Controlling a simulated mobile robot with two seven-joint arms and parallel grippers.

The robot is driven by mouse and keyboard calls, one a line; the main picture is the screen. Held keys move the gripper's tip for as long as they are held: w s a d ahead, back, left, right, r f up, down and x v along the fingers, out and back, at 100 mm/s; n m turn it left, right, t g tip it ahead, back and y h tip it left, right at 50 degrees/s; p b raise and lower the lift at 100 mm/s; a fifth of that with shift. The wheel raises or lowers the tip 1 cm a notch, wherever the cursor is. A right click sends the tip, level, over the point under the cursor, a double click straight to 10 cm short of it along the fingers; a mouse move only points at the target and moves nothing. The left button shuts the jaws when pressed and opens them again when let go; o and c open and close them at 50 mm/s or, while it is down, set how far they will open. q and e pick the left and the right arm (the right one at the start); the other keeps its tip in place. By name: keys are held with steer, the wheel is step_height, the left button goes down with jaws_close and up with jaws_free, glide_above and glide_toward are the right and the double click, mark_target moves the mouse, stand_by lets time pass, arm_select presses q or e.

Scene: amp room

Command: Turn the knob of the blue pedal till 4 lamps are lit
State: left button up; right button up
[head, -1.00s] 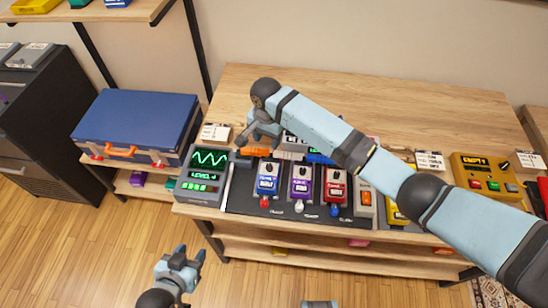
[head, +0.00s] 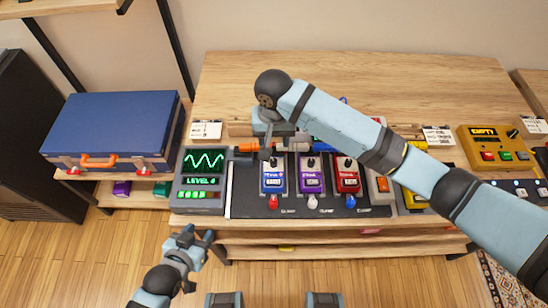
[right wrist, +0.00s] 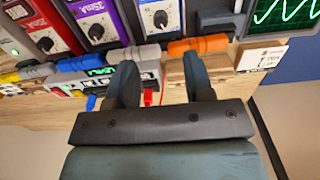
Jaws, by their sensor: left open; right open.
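The blue pedal (head: 273,181) stands leftmost of the three pedals on the dark board, and its black knob (head: 273,161) is at its top. In the right wrist view the knob (right wrist: 160,19) shows straight ahead of the fingers, on a pale panel. My right gripper (head: 276,147) is open and empty just behind the knob, with a gap between them. My left gripper (head: 199,246) is open and empty, low in front of the bench. The tester (head: 202,180) shows a green wave and a row of lit green lamps; their exact number is hard to read.
The purple pedal (head: 311,180) and red pedal (head: 346,180) stand close on the right. An orange plug (head: 247,147) and grey plugs lie behind the pedals. A blue case (head: 112,127) is at left, a yellow box (head: 491,147) at right.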

mark_target(274, 161)
step_height(274, 161, down, 10)
steer(key=shift+f, duration=0.1)
stand_by(0.4)
jaws_close()
steer(key=m+p, duration=0.1)
steer(key=p, duration=0.1)
steer(key=shift+r+p, duration=0.3)
steer(key=shift+p, duration=0.1)
steer(key=shift+f, duration=0.25)
